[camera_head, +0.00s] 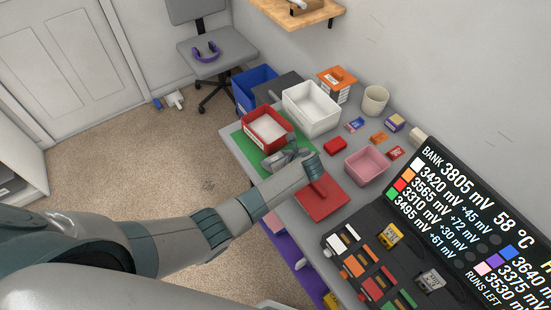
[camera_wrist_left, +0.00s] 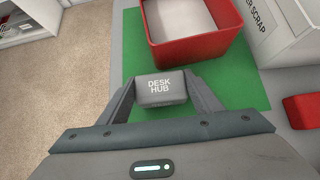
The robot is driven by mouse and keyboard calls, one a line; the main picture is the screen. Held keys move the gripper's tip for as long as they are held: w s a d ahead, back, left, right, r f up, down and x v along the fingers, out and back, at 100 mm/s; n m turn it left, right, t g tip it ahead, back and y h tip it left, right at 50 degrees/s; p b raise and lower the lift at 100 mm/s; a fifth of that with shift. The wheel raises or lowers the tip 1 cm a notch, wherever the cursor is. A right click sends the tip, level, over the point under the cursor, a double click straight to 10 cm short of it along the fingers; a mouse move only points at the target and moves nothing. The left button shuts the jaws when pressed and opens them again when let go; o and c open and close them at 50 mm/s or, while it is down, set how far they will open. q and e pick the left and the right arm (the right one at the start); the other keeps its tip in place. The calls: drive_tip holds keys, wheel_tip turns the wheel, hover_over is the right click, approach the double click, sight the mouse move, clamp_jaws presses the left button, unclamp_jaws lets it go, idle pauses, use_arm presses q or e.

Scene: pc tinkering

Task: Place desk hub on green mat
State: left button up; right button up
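The desk hub (camera_wrist_left: 161,88) is a small grey block with white "DESK HUB" lettering in the left wrist view. My left gripper (camera_wrist_left: 160,84) has a finger against each side of it, with no clear gap. The green mat (camera_wrist_left: 235,85) lies beneath and around the hub in that view; I cannot tell whether the hub touches it. In the head view my left gripper (camera_head: 281,159) is at the near right part of the green mat (camera_head: 259,155), and the hub is hard to make out between the fingers. My right gripper is not in view.
A red bin (camera_head: 250,134) stands on the mat's far part, just beyond the hub. A white bin (camera_head: 318,124) stands to its right. A red pad (camera_head: 322,204), a pink bin (camera_head: 365,170) and a display panel (camera_head: 470,215) are further right along the desk.

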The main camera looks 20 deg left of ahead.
use_arm(q)
drive_tip(key=o, duration=0.4)
drive_tip(key=shift+c, duration=0.2)
drive_tip(key=shift+r, duration=0.1)
drive_tip(key=shift+r, duration=0.1)
drive_tip(key=b+v, duration=0.1)
drive_tip(key=v, duration=1.1)
